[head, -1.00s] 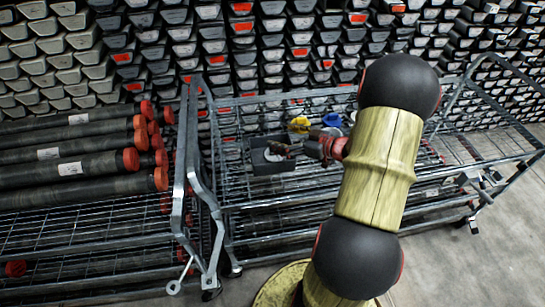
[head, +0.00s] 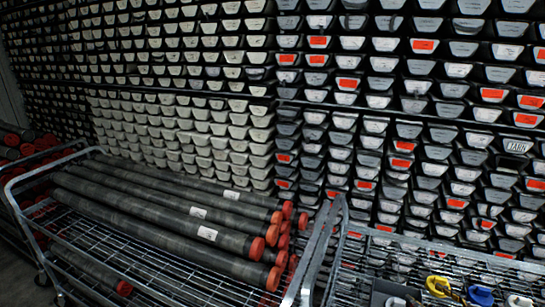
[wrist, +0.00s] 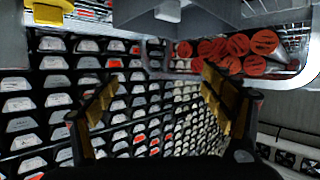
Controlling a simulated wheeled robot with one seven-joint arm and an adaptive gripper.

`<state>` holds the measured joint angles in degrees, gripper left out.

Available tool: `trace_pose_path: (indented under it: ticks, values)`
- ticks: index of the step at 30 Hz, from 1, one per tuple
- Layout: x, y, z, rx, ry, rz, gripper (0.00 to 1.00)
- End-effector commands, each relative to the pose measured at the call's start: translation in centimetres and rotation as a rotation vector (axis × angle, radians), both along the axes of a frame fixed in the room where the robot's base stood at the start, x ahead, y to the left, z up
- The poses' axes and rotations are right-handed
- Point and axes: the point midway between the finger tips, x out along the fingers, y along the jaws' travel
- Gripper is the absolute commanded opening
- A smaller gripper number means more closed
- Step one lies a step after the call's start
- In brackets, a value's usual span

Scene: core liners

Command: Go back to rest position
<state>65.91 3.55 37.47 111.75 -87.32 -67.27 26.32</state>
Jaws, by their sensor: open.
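My gripper (wrist: 158,98) shows in the wrist view with its two fingers well apart and nothing between them. Behind the fingers are rows of core boxes (wrist: 100,115). Red-capped tubes (wrist: 230,47) show beyond the right finger, toward the top of that view. In the head view, neither my arm nor my gripper can be clearly made out.
In the head view, dark red-capped tubes (head: 190,218) lie on a wire cart (head: 120,262) at left. A second cart (head: 385,255) at lower right carries a yellow item (head: 438,286) and a blue item (head: 481,296). Stacked boxes (head: 345,85) fill the back wall.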

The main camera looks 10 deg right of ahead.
Motion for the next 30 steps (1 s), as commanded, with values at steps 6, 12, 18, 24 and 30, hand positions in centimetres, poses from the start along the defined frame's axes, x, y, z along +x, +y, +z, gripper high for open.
trace_pose_path:
  ticks: [6, 12, 18, 24, 30]
  values:
    - [5.8, -0.3, 6.1, -0.239, 0.079, -0.163, 0.82]
    - [7.4, 2.3, 12.9, -0.366, 0.164, -0.356, 0.82]
    - [4.3, 8.8, 17.3, -0.345, 0.279, -0.48, 0.82]
    - [-2.2, 18.5, 18.1, -0.225, 0.448, -0.47, 0.82]
    - [-10.0, 27.9, 16.7, -0.101, 0.63, -0.335, 0.82]
